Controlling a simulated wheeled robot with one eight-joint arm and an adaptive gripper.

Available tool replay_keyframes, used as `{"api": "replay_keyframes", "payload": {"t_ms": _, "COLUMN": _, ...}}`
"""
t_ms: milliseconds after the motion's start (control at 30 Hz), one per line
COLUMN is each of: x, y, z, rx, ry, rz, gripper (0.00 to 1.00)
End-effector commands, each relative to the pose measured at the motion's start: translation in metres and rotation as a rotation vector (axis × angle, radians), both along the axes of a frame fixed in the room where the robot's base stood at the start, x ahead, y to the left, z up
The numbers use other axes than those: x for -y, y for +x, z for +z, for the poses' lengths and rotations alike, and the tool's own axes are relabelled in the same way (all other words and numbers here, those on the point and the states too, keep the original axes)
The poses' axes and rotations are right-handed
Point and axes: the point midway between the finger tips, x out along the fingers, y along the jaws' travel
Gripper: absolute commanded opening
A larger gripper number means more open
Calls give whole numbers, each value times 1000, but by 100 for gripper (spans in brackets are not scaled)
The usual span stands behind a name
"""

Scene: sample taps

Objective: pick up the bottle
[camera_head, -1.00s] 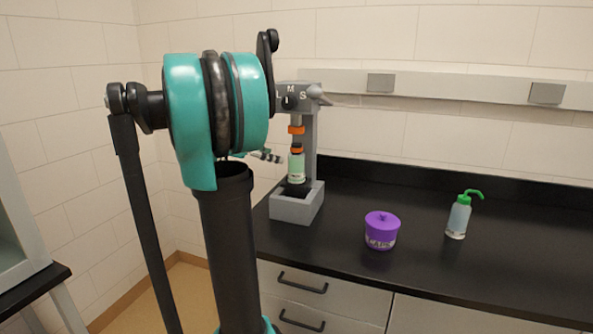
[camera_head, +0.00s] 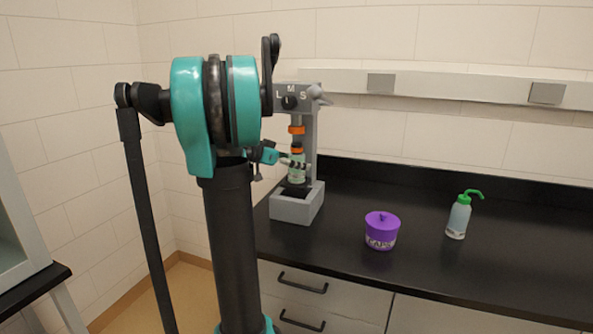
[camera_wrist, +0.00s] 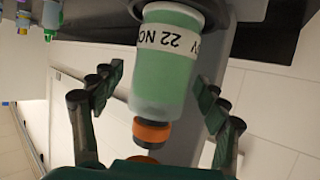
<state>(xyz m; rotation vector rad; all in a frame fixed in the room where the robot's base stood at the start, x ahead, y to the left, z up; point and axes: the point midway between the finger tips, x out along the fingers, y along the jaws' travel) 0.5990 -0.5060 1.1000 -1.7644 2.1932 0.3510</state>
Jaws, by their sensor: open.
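The bottle (camera_head: 297,176) is small, with pale green contents and an orange ring at its neck. It is upright under the tap of a grey stand (camera_head: 312,150), above the stand's tray. In the wrist view the bottle (camera_wrist: 165,75) appears upside down, with a white label reading "22 NO" and its orange-ringed neck towards the bottom. My gripper (camera_wrist: 158,97) is open, with one finger on each side of the bottle and visible gaps between. In the head view my gripper (camera_head: 290,162) is at the bottle's upper part and partly covers it.
The stand has an L, M, S dial (camera_head: 290,102) above the bottle. A grey wall rail (camera_head: 440,84) runs behind.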

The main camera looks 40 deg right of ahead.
Motion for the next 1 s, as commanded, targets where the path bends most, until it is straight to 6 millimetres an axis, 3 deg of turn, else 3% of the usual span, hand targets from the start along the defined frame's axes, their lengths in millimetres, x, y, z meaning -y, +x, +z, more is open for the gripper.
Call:
{"api": "replay_keyframes", "payload": {"t_ms": 133, "x": 0, "y": 0, "z": 0, "rx": 0, "ry": 0, "rz": 1, "gripper": 72}}
{"api": "replay_keyframes", "payload": {"t_ms": 667, "x": -1, "y": 0, "z": 1, "rx": -1, "ry": 0, "rz": 1, "gripper": 6}}
{"api": "replay_keyframes", "payload": {"t_ms": 1000, "x": -1, "y": 0, "z": 6, "rx": -1, "ry": 0, "rz": 1, "gripper": 6}}
